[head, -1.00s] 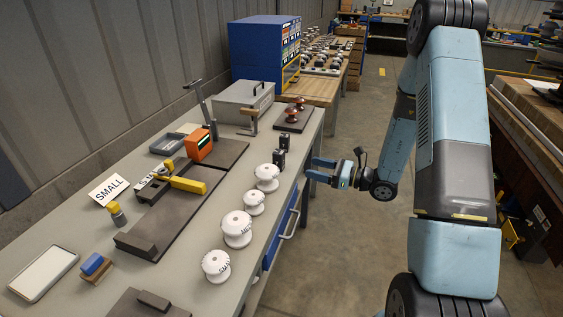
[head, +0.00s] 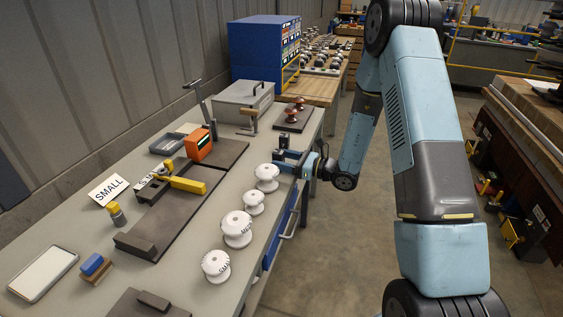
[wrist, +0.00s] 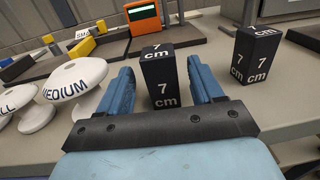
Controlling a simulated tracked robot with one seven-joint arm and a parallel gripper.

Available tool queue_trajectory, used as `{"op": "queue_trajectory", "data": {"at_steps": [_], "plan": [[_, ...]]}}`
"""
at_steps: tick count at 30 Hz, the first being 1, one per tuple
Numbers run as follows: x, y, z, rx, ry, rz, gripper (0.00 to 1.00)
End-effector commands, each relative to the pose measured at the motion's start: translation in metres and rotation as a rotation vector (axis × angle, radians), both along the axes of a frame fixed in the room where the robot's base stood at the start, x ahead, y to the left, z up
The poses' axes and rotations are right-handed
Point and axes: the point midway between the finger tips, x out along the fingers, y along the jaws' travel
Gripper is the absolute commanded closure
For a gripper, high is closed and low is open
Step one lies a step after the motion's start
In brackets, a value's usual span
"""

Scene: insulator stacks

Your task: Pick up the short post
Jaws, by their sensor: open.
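Two black posts, each marked 7 cm, stand upright on the workbench near its front edge. In the wrist view one black post (wrist: 160,78) stands between the two blue fingers of my gripper (wrist: 162,80), with a gap visible on each side. The second black post (wrist: 258,55) stands outside the right finger; it also shows in the head view (head: 283,142), just beyond the gripper (head: 287,158). The jaws are open.
White insulators (head: 237,229) stand in a row along the bench edge, the nearest one (head: 267,177) close to my gripper. A dark board with brown insulators (head: 292,116) lies beyond the posts. An orange device (head: 199,144) and a yellow-handled clamp (head: 187,185) sit farther in.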

Motion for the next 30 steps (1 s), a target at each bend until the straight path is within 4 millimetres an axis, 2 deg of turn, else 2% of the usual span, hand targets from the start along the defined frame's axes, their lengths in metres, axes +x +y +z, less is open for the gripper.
{"op": "queue_trajectory", "data": {"at_steps": [9,27,30], "plan": [[0.0015,0.0036,-0.0001,0.0,0.0,0.0,0.35],[0.0014,0.003,0.0,0.0,0.0,-0.001,0.92],[0.0015,0.0029,0.0002,0.001,0.0,-0.001,0.97]]}}
